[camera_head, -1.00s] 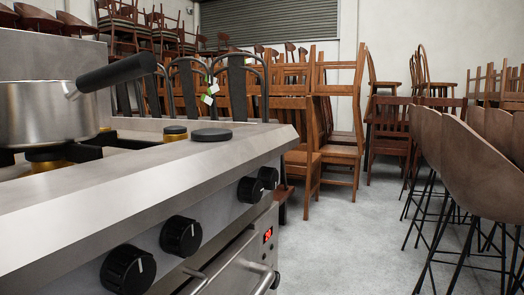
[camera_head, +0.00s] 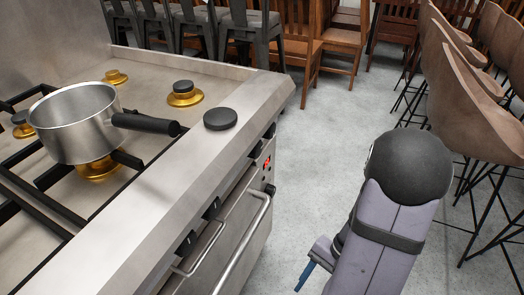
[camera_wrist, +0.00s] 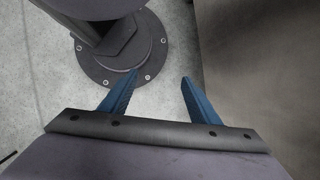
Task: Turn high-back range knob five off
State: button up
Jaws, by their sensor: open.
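The high-back range (camera_head: 155,195) fills the left of the head view, with its front panel seen steeply from above. Several black knobs show there only as dark edges: a far one (camera_head: 270,131), a nearer one (camera_head: 211,208) and the nearest (camera_head: 187,242). Their pointers are hidden, and I cannot tell which is knob five. My gripper (camera_head: 308,270) is at the lower right, out in front of the range and apart from the knobs. In the wrist view its blue fingers (camera_wrist: 160,76) are spread, with nothing between them.
A steel saucepan (camera_head: 75,122) stands on a burner, its black handle pointing toward the front edge. A black disc (camera_head: 220,118) lies on the range top. An oven handle (camera_head: 243,243) juts from the front. Brown stools (camera_head: 455,65) stand right; wooden chairs (camera_head: 335,40) stand behind.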

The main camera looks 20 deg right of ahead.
jog(key=w+a+r+m+t+y+p, duration=0.25)
jog(key=w+r+m+p, duration=0.35)
jog(key=r, duration=0.4)
jog(key=m+t+y, duration=0.5)
jog(key=m+t, duration=0.4)
jog(key=t, duration=0.3)
send_near(259, 148)
jog(key=x, duration=0.2)
jog(key=shift+x, duration=3.7)
jog(key=shift+d+f, duration=0.1)
jog(key=shift+d, duration=0.05)
jog(key=shift+c, duration=0.7)
jog(key=c, duration=0.9)
